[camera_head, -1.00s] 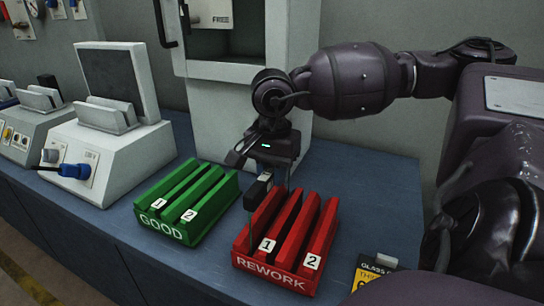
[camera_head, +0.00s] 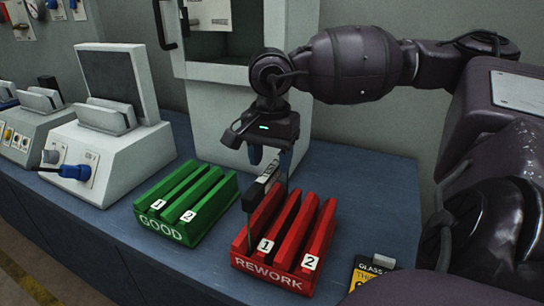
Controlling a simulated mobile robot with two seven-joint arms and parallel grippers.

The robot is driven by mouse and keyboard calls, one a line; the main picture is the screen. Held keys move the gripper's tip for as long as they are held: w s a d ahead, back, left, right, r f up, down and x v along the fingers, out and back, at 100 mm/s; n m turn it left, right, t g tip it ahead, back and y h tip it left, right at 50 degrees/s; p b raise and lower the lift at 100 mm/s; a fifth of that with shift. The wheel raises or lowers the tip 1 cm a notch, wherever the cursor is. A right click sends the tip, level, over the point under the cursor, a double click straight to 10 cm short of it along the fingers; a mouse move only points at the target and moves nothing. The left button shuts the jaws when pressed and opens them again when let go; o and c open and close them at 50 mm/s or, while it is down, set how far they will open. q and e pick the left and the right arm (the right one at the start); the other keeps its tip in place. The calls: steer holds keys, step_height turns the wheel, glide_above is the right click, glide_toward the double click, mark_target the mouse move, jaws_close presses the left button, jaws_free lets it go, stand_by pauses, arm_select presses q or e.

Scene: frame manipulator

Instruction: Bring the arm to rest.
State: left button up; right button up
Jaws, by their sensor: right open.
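My right gripper (camera_head: 266,156) is open above the red rack marked REWORK (camera_head: 275,272), pointing down. A thin frame (camera_head: 262,184) with a dark top edge stands in or beside slot 1 of the red rack, just below the gripper; its lower part is hard to make out. The gripper appears clear of the frame's top edge. My left gripper is not in view.
A green rack marked GOOD (camera_head: 190,208) with empty-looking slots stands left of the red rack on the blue bench (camera_head: 370,190). White test devices (camera_head: 110,150) stand at left, a pale cabinet (camera_head: 215,120) behind.

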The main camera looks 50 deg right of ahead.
step_height(320, 180, up, 6)
steer(key=shift+r, duration=0.4)
